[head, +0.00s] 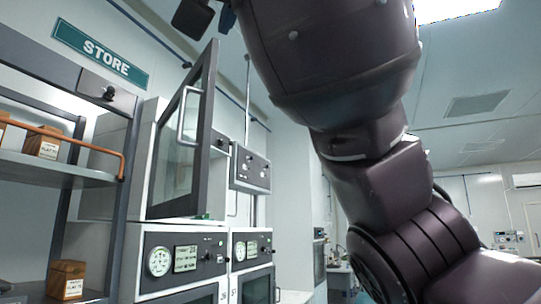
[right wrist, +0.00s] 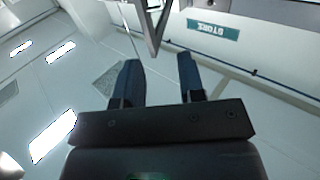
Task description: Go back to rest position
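My right arm rises from the lower right of the head view and bends up to the top edge. Its gripper is mostly cut off there; only dark parts show at the top. In the right wrist view my right gripper (right wrist: 158,65) has its two dark blue fingers apart with nothing between them. It is open and empty, raised high towards the ceiling. My left gripper is not in view.
A tall cabinet's glass door (head: 186,135) stands swung open left of my arm. The STORE sign (head: 101,53) is on the wall behind. A shelf rack (head: 65,168) with wooden boxes (head: 68,280) stands at the left. Instrument cabinets (head: 183,258) stand below the door.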

